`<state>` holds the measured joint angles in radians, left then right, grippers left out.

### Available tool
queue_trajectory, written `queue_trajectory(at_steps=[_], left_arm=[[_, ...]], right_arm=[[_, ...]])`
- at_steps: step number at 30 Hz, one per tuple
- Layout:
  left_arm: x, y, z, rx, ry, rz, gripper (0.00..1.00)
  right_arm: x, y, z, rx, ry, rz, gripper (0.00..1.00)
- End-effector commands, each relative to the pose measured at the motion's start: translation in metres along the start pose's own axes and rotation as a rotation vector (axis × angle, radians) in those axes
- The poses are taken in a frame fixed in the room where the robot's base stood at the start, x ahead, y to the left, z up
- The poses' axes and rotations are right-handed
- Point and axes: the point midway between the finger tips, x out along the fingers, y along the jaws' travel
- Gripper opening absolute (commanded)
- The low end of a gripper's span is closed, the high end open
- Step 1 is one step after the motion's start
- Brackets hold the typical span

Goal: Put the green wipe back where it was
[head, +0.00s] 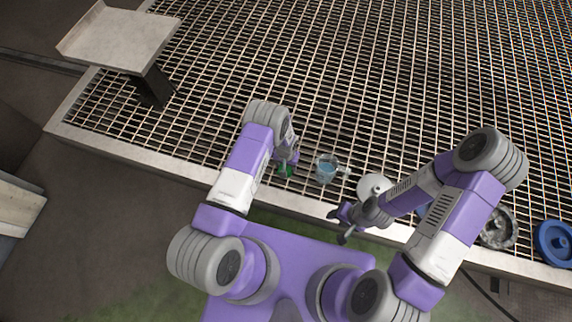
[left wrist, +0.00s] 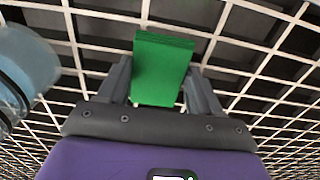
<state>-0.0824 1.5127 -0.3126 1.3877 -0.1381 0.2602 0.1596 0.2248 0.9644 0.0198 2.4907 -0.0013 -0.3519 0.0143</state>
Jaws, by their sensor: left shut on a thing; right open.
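The green wipe (left wrist: 160,68) is a flat green block held between the fingers of my left gripper (left wrist: 158,85) in the left wrist view. In the head view a small part of the green wipe (head: 286,170) shows below my left gripper (head: 290,165), over the grating near its front edge. My left gripper is shut on it. Whether the wipe touches the grating is hard to tell. My right gripper (head: 342,224) is open and empty at the front edge of the grating, left of a white round thing.
A glass mug with bluish contents (head: 326,170) stands close right of the wipe. Further right are the white round thing (head: 372,186), a grey wheel-like part (head: 498,228) and a blue one (head: 555,242). A tray on a post (head: 118,38) stands far left. The grating (head: 400,80) behind is clear.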

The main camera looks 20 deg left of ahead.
Motion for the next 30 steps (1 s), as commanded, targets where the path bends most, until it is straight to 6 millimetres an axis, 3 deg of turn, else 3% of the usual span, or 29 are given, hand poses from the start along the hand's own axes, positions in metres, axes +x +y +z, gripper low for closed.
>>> queue_trajectory(at_steps=[1, 2, 6, 17, 30], left_arm=[[0.002, 0.000, 0.001, 0.000, -0.001, 0.000, 0.40], [0.002, 0.000, 0.000, 0.000, -0.001, 0.000, 0.68], [0.002, 0.000, 0.000, 0.000, -0.001, 0.000, 0.89], [-0.002, 0.000, 0.000, 0.000, 0.000, 0.000, 0.90], [-0.090, 0.000, -0.001, 0.001, 0.001, 0.000, 0.90]], right_arm=[[0.000, 0.000, 0.000, 0.000, 0.000, 0.000, 0.43], [0.000, 0.000, 0.000, 0.000, 0.000, 0.000, 0.43], [0.000, 0.000, 0.000, 0.000, 0.000, 0.000, 0.43], [0.000, 0.000, 0.000, 0.000, 0.000, 0.000, 0.43], [-0.032, -0.012, 0.001, 0.000, 0.000, 0.000, 0.43]])
